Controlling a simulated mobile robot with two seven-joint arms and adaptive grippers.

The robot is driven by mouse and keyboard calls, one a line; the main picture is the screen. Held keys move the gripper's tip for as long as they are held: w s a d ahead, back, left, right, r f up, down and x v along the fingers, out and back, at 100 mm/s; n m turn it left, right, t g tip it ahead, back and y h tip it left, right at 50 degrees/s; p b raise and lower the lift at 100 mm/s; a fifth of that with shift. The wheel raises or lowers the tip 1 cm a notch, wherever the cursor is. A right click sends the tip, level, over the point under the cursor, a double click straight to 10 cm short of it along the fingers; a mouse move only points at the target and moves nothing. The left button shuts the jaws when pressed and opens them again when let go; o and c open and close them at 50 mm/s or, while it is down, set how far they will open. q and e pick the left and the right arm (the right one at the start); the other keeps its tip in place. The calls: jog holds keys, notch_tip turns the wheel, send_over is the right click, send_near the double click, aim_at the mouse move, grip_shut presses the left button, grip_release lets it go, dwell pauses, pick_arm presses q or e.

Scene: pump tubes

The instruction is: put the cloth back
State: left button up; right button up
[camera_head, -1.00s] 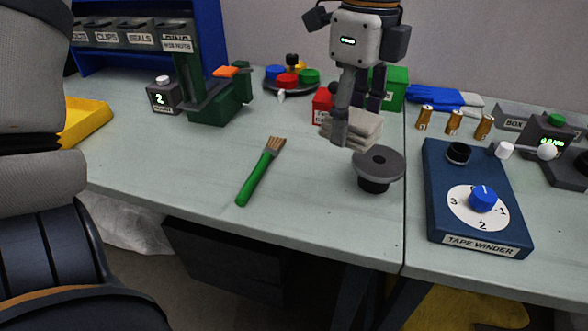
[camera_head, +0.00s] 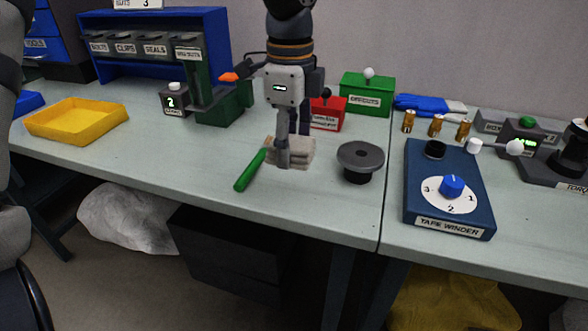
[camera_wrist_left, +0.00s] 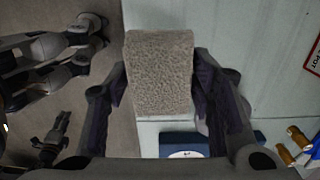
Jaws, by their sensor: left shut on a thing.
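The cloth (camera_head: 297,152) is a folded beige-grey pad. My left gripper (camera_head: 284,160) is shut on it, close over the table between the green brush and the grey disc stand. I cannot tell whether the cloth touches the table. In the left wrist view the cloth (camera_wrist_left: 160,75) fills the space between the two dark fingers of the gripper (camera_wrist_left: 158,100).
A green-handled brush (camera_head: 249,172) lies just left of the cloth, its bristles hidden. The grey disc stand (camera_head: 360,157) is at the right, then the blue tape winder (camera_head: 420,190). Red (camera_head: 327,117) and green (camera_head: 365,98) boxes stand behind. Clear table lies left, before the yellow tray (camera_head: 75,138).

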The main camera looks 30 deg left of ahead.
pick_arm(q)
send_over(295, 182)
notch_tip(295, 182, down, 6)
jog(key=shift+s+r+b, duration=0.15)
jog(key=shift+b, duration=0.3)
jog(key=f, duration=0.3)
jog(key=shift+w+a+f, duration=0.1)
jog(key=shift+w+f, duration=0.05)
jog(key=shift+w, duration=0.1)
pick_arm(e)
jog(key=shift+s+f+g, duration=0.3)
jog(key=shift+s+f, duration=0.35)
jog(key=shift+s, duration=0.1)
pick_arm(q)
jog(key=o, duration=1.1)
jog(key=shift+f, duration=0.1)
notch_tip(295, 182, up, 12)
jog(key=shift+r, duration=0.2)
pick_arm(e)
jog(key=shift+w+r, duration=0.1)
pick_arm(q)
jog(key=shift+s, duration=0.1)
